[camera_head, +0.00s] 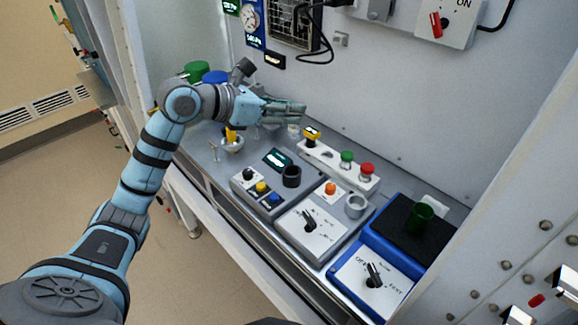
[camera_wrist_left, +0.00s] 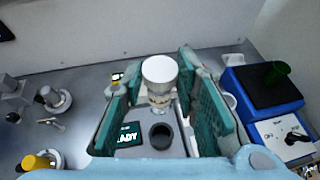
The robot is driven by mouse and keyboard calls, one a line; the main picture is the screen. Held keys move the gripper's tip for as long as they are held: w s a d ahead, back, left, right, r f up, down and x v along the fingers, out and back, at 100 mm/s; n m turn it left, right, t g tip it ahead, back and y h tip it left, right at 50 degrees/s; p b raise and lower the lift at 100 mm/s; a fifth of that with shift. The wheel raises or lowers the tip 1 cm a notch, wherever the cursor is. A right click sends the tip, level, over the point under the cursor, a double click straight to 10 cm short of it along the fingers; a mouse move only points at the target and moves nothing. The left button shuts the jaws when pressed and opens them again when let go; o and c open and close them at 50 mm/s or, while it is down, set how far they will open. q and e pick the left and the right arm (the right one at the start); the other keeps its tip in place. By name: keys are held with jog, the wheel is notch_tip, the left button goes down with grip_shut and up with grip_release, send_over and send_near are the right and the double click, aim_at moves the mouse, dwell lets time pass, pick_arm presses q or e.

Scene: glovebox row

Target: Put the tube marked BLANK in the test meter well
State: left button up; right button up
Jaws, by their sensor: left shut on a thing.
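The test meter (camera_head: 262,190) is a grey box with a lit display (camera_head: 279,159), coloured buttons and a dark, empty-looking round well (camera_head: 291,176). In the wrist view the display reads "ADY" in part, and the well (camera_wrist_left: 161,137) shows below the gripper. My left gripper (camera_head: 298,112) is shut on a white-capped tube (camera_wrist_left: 160,82), held above the bench behind the meter. In the wrist view the tube stands between the teal finger pads, about upright. Its marking cannot be read. My right gripper is in neither view.
A white strip with green (camera_head: 347,157) and red (camera_head: 367,169) knobs lies behind the meter. A dial box (camera_head: 312,232) and a blue device with a green cup (camera_head: 420,217) stand to the right. A yellow-topped item sits in a holder (camera_head: 232,146) at left.

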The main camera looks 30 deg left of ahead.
pick_arm(q)
jog(key=f, duration=0.8)
jog(key=f+b, duration=0.1)
jog(key=f, duration=0.4)
jog(key=shift+s, duration=0.4)
jog(key=shift+f, duration=0.3)
jog(key=shift+a+r, duration=0.1)
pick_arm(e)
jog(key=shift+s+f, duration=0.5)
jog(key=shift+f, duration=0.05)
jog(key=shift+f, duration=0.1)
pick_arm(q)
jog(key=o, duration=0.6)
jog(key=shift+f, duration=0.2)
jog(key=o, duration=0.4)
jog(key=shift+r, duration=0.1)
